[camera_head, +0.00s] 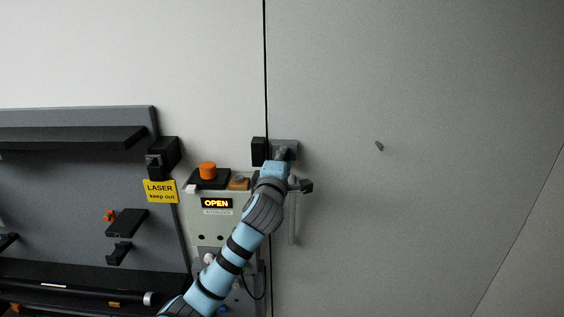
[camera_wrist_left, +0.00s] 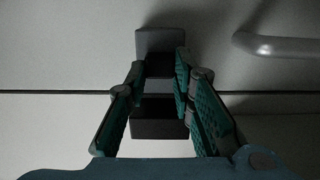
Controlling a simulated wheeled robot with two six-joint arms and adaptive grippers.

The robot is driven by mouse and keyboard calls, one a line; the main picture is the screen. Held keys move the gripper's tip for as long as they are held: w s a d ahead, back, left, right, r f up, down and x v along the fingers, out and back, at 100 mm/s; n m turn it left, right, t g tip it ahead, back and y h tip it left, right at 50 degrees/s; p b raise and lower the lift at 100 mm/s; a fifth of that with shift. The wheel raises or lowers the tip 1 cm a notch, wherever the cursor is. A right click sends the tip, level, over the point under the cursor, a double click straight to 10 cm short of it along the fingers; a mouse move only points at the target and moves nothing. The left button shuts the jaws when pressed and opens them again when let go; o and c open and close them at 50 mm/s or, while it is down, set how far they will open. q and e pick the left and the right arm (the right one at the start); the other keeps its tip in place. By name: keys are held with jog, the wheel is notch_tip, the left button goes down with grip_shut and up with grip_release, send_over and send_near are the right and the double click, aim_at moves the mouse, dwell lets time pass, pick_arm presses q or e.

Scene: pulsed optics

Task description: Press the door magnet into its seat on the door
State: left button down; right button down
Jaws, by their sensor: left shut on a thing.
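My left gripper (camera_head: 283,157) reaches up to the door (camera_head: 420,200) beside the dark vertical gap. In the left wrist view, its fingers (camera_wrist_left: 160,67) are shut on a small black block, the door magnet (camera_wrist_left: 159,66). The magnet lies against or just in front of a grey block, the seat (camera_wrist_left: 160,41), on the door; I cannot tell whether it is fully in. The seat's grey block also shows in the head view (camera_head: 291,144), partly covered by the gripper. My right gripper is not in view.
A black block (camera_head: 258,151) sits on the wall across the gap. A door handle (camera_wrist_left: 283,46) is close to the gripper. The interlock box (camera_head: 217,222) shows OPEN and carries an orange button (camera_head: 208,170). A grey tool board (camera_head: 80,190) stands at left. The door's right side is clear.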

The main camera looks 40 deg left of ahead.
pick_arm(q)
jog(key=c, duration=1.5)
grip_release()
jog(key=shift+r, duration=0.1)
jog(key=shift+o, duration=1)
jog(key=shift+w, duration=0.1)
jog(key=p+v, duration=0.1)
jog(key=v, duration=1.5)
jog(key=shift+p, duration=0.4)
jog(key=shift+w+d, duration=0.1)
jog(key=shift+w, duration=0.1)
